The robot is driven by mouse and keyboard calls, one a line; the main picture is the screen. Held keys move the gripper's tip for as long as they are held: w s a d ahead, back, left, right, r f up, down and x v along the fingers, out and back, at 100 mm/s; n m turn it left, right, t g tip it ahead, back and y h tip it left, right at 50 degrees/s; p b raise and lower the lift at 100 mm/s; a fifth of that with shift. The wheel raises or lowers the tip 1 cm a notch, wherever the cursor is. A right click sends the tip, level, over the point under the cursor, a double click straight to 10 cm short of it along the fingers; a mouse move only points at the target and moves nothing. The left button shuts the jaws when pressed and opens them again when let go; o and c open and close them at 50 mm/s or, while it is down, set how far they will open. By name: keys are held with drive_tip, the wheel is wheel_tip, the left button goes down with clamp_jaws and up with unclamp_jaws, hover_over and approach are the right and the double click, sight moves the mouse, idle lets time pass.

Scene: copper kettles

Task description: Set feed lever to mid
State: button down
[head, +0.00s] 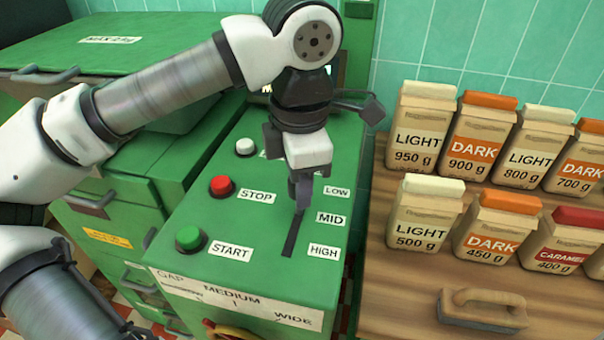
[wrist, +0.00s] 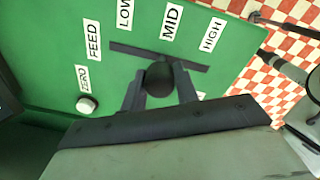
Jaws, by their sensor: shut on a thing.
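The feed lever's dark round knob (wrist: 158,78) sits between the two fingers of my gripper (wrist: 159,88) in the wrist view, and the gripper is shut on it. The lever stands in a dark straight slot (head: 290,238) on the green panel, beside the labels LOW (head: 337,191), MID (head: 331,218) and HIGH (head: 324,252). In the wrist view the knob appears near the MID label (wrist: 171,22), with slot showing on both sides. In the head view my gripper (head: 301,200) hides the knob, so its exact setting is hard to tell.
On the same panel are a green START button (head: 190,238), a red STOP button (head: 221,186) and a white button (head: 245,147). To the right, a wooden table (head: 400,300) holds several labelled bags and a wooden-handled brush (head: 483,309). Green tiles line the wall behind.

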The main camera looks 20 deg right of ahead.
drive_tip(key=c, duration=1.1)
unclamp_jaws()
drive_tip(key=shift+o, duration=0.2)
wheel_tip(320, 180, up, 14)
drive_tip(key=shift+s, duration=0.25)
drive_tip(key=shift+f, duration=0.1)
